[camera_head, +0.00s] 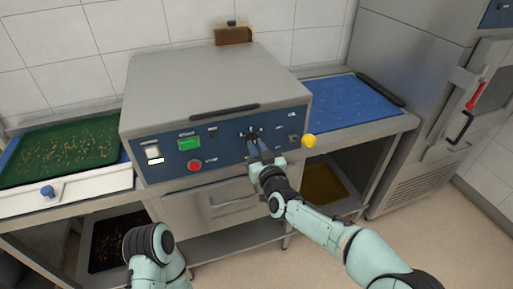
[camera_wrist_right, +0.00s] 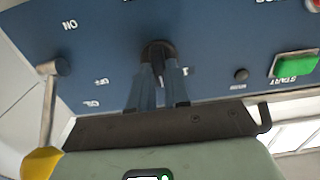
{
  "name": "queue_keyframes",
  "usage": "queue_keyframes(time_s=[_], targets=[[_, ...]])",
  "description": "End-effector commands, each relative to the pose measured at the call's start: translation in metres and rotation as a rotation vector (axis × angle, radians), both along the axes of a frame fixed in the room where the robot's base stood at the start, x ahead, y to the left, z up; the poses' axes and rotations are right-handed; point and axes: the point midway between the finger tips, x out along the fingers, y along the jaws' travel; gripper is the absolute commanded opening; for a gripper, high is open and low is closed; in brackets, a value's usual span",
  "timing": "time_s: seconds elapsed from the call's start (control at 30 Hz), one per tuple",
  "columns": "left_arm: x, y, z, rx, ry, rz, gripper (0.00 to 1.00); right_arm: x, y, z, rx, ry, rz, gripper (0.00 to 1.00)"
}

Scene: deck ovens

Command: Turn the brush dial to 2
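The brush dial (camera_wrist_right: 158,50) is a dark round knob on the blue control panel (camera_head: 217,145) of the steel machine. In the head view my right gripper (camera_head: 253,143) reaches the panel and largely hides the dial. In the right wrist view, which is upside down, the two blue-grey fingers (camera_wrist_right: 159,82) sit close together on either side of the dial's dark grip and appear shut on it. The dial's pointer and the number it points to are hidden. Part of my left arm shows at the bottom of the head view; its gripper is out of sight.
A lever with a yellow knob (camera_head: 309,141) sticks out at right. A green tray (camera_head: 62,150) lies left, a blue mat (camera_head: 345,100) right.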

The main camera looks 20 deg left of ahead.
Motion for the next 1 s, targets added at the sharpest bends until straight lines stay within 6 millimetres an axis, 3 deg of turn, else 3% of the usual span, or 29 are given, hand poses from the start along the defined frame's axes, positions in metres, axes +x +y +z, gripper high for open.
queue_keyframes(time_s=[0.03,0.07,0.53,1.0], targets=[[0.0,0.0,0.0,0.0,0.0,0.0,0.0,0.0,0.0,0.0,0.0,0.0,0.0,0.32],[0.0,0.0,0.0,0.0,0.0,0.0,0.0,0.0,0.0,0.0,0.001,0.001,0.0,0.41],[0.0,0.0,-0.002,0.0,-0.001,0.0,0.0,-0.009,-0.007,0.001,0.001,-0.001,0.0,0.41],[0.004,0.0,-0.01,0.003,-0.015,0.004,0.0,-0.083,-0.057,0.0,0.0,0.0,-0.001,0.41]])
